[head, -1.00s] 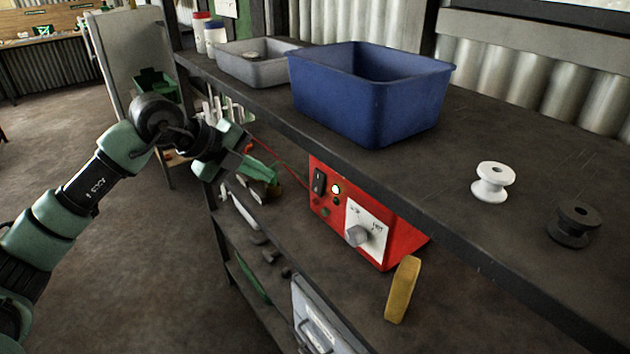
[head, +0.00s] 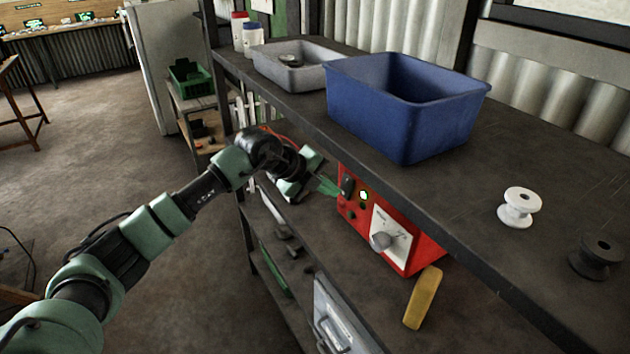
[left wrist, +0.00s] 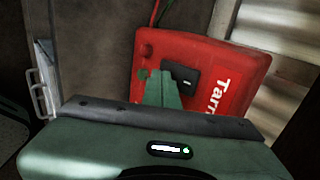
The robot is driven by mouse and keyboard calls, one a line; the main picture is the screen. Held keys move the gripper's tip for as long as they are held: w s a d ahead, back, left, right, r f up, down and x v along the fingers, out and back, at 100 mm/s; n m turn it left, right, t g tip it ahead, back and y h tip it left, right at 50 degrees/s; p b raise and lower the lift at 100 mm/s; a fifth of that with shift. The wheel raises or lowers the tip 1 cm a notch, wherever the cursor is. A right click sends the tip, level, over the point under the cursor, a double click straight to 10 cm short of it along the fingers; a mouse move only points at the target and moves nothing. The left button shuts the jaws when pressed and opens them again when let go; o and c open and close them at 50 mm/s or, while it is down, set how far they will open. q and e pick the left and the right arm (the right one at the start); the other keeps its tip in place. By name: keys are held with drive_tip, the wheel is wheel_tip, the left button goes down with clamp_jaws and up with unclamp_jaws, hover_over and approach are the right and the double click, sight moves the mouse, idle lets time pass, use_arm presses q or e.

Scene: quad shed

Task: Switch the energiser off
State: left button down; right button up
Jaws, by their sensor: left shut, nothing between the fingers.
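The energiser (head: 420,250) is a red box on the shelf under the bench top, with a grey knob on a white panel. Its black rocker switch (head: 347,186) is at the upper left of its face, beside a small lit lamp (head: 364,195). My left gripper (head: 330,187) is shut and empty, its green fingertips just left of the switch. In the left wrist view the shut fingers (left wrist: 160,85) point at the red face of the energiser (left wrist: 205,55), close beside the black switch (left wrist: 184,78). I cannot tell whether they touch it. My right gripper is out of view.
The dark bench top (head: 450,185) overhangs the energiser. On it stand a blue bin (head: 400,115), a grey tray (head: 290,75), a white insulator (head: 518,208) and a black one (head: 596,258). A yellow block (head: 422,298) stands in front of the energiser.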

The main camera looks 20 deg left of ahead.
use_arm(q)
drive_tip(key=shift+w+d+f, duration=0.1)
drive_tip(key=shift+w+d, duration=0.3)
drive_tip(key=shift+w, duration=0.1)
drive_tip(key=shift+f, duration=0.2)
drive_tip(key=b, duration=0.2)
drive_tip(key=shift+w+d+f+t+h+b, duration=0.1)
drive_tip(key=shift+f+t+h+b, duration=0.2)
drive_tip(key=shift+t+b, duration=0.1)
drive_tip(key=shift+w+r+p, duration=0.1)
drive_tip(key=shift+r+p, duration=1.05)
drive_tip(key=shift+r, duration=0.3)
drive_tip(key=shift+d+f, duration=0.1)
drive_tip(key=shift+f, duration=0.1)
